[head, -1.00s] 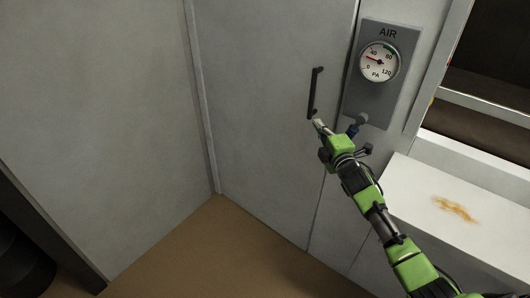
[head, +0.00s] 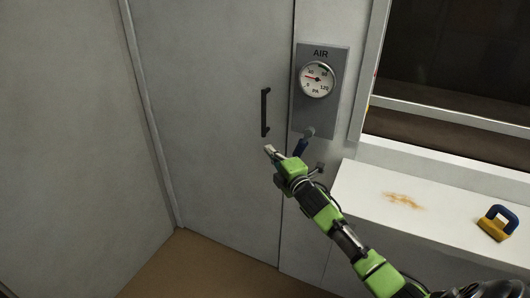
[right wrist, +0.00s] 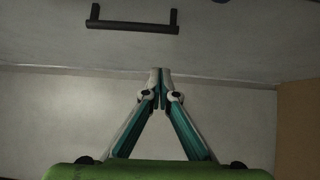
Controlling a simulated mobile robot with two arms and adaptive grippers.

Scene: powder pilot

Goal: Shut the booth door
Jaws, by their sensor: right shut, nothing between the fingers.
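The grey booth door (head: 215,120) stands in the middle of the head view, with its right edge along the panel that carries the gauge; no clear gap shows there. Its black bar handle (head: 265,113) is upright near that edge. The handle also shows at the top of the right wrist view (right wrist: 132,20). My right gripper (head: 269,150) is just below the handle, apart from it. In the right wrist view its fingertips (right wrist: 160,72) are together, with nothing between them. My left gripper is in neither view now.
A white counter (head: 360,190) at the right bears an orange stain (head: 403,201) and a blue and yellow padlock-shaped object (head: 497,223). Brown floor (head: 185,270) is clear below.

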